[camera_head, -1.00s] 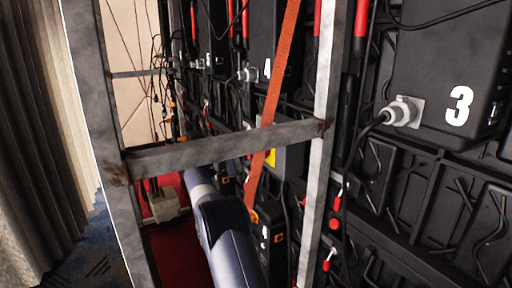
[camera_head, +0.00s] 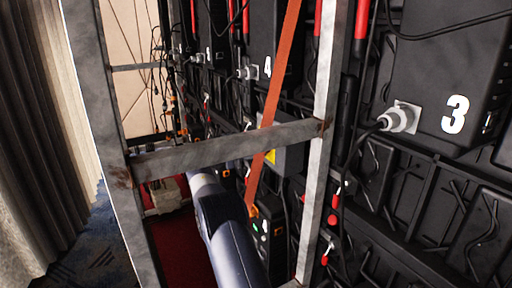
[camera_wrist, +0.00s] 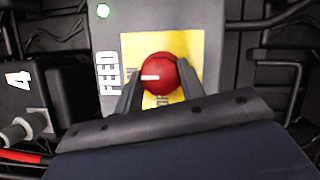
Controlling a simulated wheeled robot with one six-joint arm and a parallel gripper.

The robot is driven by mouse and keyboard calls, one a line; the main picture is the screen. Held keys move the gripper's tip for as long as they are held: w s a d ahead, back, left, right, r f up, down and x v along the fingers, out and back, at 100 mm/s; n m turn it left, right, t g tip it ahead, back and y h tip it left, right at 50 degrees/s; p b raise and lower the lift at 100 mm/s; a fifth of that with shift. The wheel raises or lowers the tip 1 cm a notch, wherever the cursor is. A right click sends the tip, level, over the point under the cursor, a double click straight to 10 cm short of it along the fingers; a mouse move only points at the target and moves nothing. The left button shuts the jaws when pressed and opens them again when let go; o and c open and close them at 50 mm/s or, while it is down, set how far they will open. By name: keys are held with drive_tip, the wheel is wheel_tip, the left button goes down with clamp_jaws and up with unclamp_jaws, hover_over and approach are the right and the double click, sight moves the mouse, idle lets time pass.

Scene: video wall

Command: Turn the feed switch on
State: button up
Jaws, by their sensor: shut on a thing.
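The feed switch is a round red knob (camera_wrist: 160,74) on a yellow plate (camera_wrist: 190,44), with "FEED" on the grey box (camera_wrist: 230,13) beside it. The knob's white mark points left in the wrist view. My gripper (camera_wrist: 158,88) is shut on the knob, one finger on each side. Lettering on the plate is partly covered by the knob and fingers. In the head view, part of the yellow plate (camera_head: 270,157) shows beside the orange strap; my gripper's fingers are hidden.
My arm reaches behind a metal frame with a crossbar (camera_head: 225,148) and upright (camera_head: 318,180). An orange strap (camera_head: 272,100) slants close by. Cables and black panels crowd the right; a numbered box (camera_head: 425,75) has a grey plug (camera_head: 402,117).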

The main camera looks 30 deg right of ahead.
drive_tip(key=shift+f, duration=0.1)
drive_tip(key=o, duration=1)
drive_tip(key=r+p+v, duration=0.1)
drive_tip(key=p+v, duration=0.9)
drive_tip(key=p, duration=0.1)
drive_tip(key=shift+a+f, duration=0.35)
drive_tip(key=shift+f, duration=0.05)
drive_tip(key=shift+w+f, duration=0.1)
drive_tip(key=shift+f, duration=0.05)
drive_tip(key=shift+d+f+b, duration=0.15)
drive_tip(key=shift+f+b, duration=0.05)
drive_tip(key=shift+b, duration=0.4)
